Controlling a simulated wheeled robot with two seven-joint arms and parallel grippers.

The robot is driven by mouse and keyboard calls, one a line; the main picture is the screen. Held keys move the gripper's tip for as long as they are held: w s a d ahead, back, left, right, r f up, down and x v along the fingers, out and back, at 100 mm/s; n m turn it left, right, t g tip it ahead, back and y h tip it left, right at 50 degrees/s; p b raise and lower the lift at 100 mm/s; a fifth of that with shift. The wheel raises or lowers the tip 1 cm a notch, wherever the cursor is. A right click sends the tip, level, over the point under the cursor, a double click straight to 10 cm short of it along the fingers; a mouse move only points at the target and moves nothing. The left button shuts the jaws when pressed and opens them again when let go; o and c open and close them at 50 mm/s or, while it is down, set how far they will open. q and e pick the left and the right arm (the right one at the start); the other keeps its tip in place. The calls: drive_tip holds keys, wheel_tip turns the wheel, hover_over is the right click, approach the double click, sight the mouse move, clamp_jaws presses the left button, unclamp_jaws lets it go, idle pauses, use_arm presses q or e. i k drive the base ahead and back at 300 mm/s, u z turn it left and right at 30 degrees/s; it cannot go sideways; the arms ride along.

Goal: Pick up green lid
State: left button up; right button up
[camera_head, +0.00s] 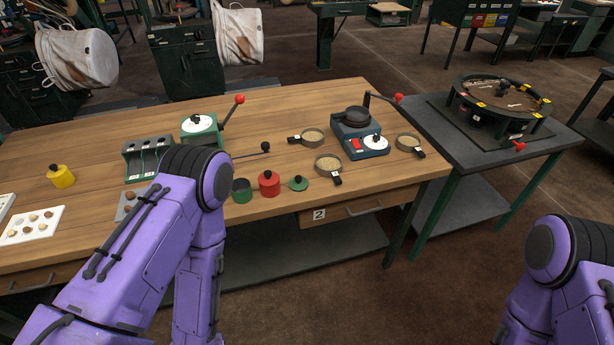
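The green lid (298,184) lies on the wooden table near its front edge, with a small dark knob on top. It is right of a red lidded canister (268,184) and a green canister (241,193) that stands open without a lid. My purple left arm crosses the left part of the view, its bend in front of the table, left of the green canister. My purple right arm is at the lower right, away from the table. Both grippers are out of the picture, so their state is hidden.
Sieve pans (328,165) and a dark blue device (359,134) stand behind and right of the lid. A black-knobbed lever (265,147) reaches over the table behind the canisters. A yellow canister (61,176) and white tray (33,226) are at left. The table front near the lid is clear.

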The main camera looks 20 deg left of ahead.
sight(298, 183)
drive_tip(key=u, duration=0.25)
drive_tip(key=i, duration=0.4)
drive_tip(key=u, duration=0.45)
